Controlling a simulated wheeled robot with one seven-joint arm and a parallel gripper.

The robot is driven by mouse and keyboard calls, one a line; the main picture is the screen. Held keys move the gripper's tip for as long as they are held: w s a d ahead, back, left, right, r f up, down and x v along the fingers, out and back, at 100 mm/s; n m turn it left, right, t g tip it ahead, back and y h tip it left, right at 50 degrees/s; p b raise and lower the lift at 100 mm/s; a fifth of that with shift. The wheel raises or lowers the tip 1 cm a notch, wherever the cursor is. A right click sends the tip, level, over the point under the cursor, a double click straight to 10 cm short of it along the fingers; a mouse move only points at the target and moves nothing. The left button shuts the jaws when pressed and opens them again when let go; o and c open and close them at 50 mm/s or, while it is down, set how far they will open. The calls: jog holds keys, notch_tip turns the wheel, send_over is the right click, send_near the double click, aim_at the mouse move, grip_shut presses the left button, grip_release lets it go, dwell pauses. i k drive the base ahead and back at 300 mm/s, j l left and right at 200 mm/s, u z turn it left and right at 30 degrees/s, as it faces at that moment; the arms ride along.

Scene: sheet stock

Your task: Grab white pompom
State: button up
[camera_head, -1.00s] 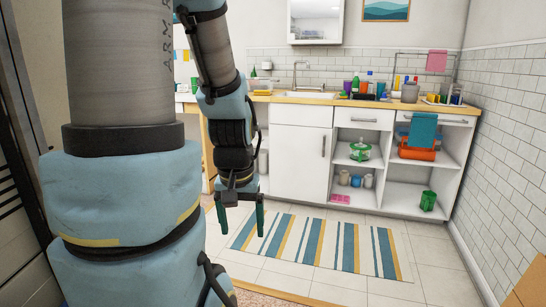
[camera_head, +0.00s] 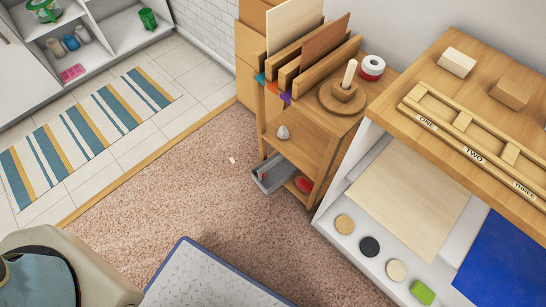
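A very small whitish thing (camera_head: 232,159) lies on the pinkish-brown carpet (camera_head: 190,190), left of the wooden stand; it may be the white pompom, but it is too small to tell. A pale grey-white rounded thing (camera_head: 283,132) with a narrow top sits on the stand's middle shelf. My gripper is outside the current head view, so its state and distance from these things do not show.
A wooden stand (camera_head: 308,150) holds upright boards, a peg base (camera_head: 343,97) and a grey tray (camera_head: 271,174). A wooden-topped shelf unit (camera_head: 410,120) fills the right. A blue-edged pale mat (camera_head: 205,280) lies in front. A striped rug (camera_head: 85,125) is at left; open carpet lies between.

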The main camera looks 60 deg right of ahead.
aim_at(282, 133)
jog(key=z, duration=1.65)
jog(key=k+j+z, duration=0.4)
jog(key=k, duration=0.2)
jog(key=l, duration=0.1)
